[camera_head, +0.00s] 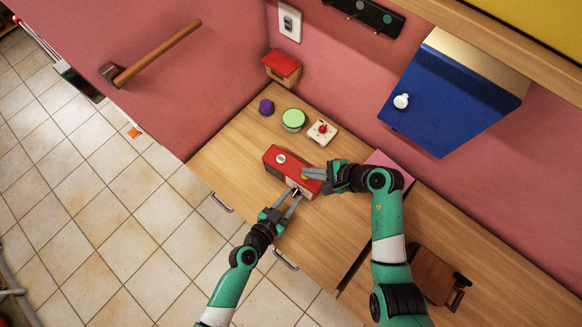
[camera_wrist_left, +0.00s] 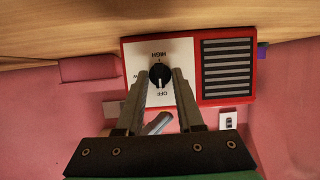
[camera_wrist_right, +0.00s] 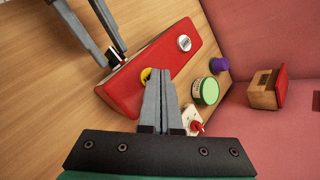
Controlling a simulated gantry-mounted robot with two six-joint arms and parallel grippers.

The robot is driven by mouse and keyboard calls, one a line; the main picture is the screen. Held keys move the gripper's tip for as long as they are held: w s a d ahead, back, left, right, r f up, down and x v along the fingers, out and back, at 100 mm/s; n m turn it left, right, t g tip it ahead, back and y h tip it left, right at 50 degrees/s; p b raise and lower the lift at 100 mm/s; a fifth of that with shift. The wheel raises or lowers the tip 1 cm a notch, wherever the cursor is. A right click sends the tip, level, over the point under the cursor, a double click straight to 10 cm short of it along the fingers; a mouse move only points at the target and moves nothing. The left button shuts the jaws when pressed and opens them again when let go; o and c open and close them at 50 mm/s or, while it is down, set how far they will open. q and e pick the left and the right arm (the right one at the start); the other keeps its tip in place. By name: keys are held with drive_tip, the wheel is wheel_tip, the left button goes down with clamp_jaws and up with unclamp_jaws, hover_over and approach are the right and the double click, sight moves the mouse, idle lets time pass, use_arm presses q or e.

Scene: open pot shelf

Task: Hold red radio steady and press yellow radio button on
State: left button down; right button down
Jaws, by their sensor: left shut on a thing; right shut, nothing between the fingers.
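The red radio (camera_head: 270,155) stands on the wooden counter, its top showing a white round button (camera_wrist_right: 184,43) and a yellow button (camera_wrist_right: 146,74). In the left wrist view its front has a dark grille (camera_wrist_left: 228,70) and a white panel with a black knob (camera_wrist_left: 160,75) between OFF and HIGH labels. My left gripper (camera_head: 296,190) is at the radio's front, its fingers shut on the black knob. My right gripper (camera_head: 305,172) is shut and empty, its tips at the yellow button and partly covering it. I cannot tell whether the button is pressed down.
Behind the radio are a green round tin (camera_head: 293,119), a purple object (camera_head: 266,106), a cream block with a red knob (camera_head: 322,132) and a red-roofed box (camera_head: 282,66). A blue cabinet door (camera_head: 450,105) hangs at upper right. The counter left of the radio is clear.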

use_arm(q)
drive_tip(key=shift+f, duration=0.1)
idle(0.5)
use_arm(e)
drive_tip(key=shift+r, duration=0.45)
drive_tip(key=shift+r, duration=3.05)
use_arm(q)
drive_tip(key=shift+c, duration=2.3)
unclamp_jaws()
drive_tip(key=shift+s, duration=0.1)
